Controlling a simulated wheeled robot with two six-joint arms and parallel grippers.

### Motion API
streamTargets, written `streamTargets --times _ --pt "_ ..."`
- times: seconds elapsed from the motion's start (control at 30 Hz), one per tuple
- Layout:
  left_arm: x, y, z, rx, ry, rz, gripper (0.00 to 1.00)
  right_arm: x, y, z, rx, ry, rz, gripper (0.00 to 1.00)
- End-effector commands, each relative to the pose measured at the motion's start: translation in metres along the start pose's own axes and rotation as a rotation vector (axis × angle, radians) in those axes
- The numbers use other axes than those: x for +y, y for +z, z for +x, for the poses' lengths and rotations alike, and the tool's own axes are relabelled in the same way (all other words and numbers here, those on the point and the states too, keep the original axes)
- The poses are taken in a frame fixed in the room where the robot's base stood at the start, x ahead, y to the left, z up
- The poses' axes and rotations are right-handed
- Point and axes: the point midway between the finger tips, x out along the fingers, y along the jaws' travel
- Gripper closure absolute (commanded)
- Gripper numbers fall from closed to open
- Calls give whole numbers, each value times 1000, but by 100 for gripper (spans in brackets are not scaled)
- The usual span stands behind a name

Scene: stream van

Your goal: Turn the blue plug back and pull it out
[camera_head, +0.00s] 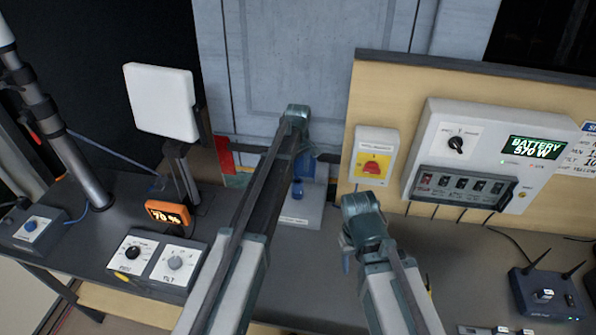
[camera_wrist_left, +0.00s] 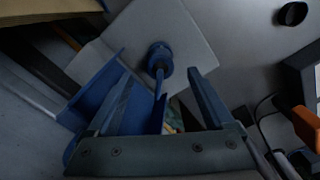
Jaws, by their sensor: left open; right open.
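The blue plug (camera_head: 298,190) stands on a pale grey plate (camera_head: 302,216) at the back of the bench, partly behind my left arm. In the left wrist view the plug (camera_wrist_left: 160,60) is round, with a thin blue stem or cable running towards the gripper. My left gripper (camera_wrist_left: 160,76) is open, its fingers on either side of that line and the plug just beyond the fingertips. I see no contact. In the head view its fingers are mostly hidden by the arm. My right gripper (camera_head: 347,258) is over the bench, right of the plate, apart from the plug.
Pan and tilt knob boxes (camera_head: 155,258) and an orange display (camera_head: 168,213) stand left. A router (camera_head: 545,293) is at the right front. A blue upright piece (camera_wrist_left: 92,92) is close to the left gripper.

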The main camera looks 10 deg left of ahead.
Motion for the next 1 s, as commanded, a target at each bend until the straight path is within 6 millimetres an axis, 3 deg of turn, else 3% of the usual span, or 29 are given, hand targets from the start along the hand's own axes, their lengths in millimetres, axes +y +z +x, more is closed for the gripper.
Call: streamTargets --times 0.03,0.4,0.83,1.0 --pt "0 0 15 0 0 0 14 -2 -1 15 0 0 0 50" --pt "0 0 63 0 0 0 14 -6 -4 63 0 0 2 50" --pt "0 0 69 0 0 0 14 -6 -4 68 0 0 2 50" --pt "0 0 69 0 0 0 44 -6 -4 68 0 0 2 50"
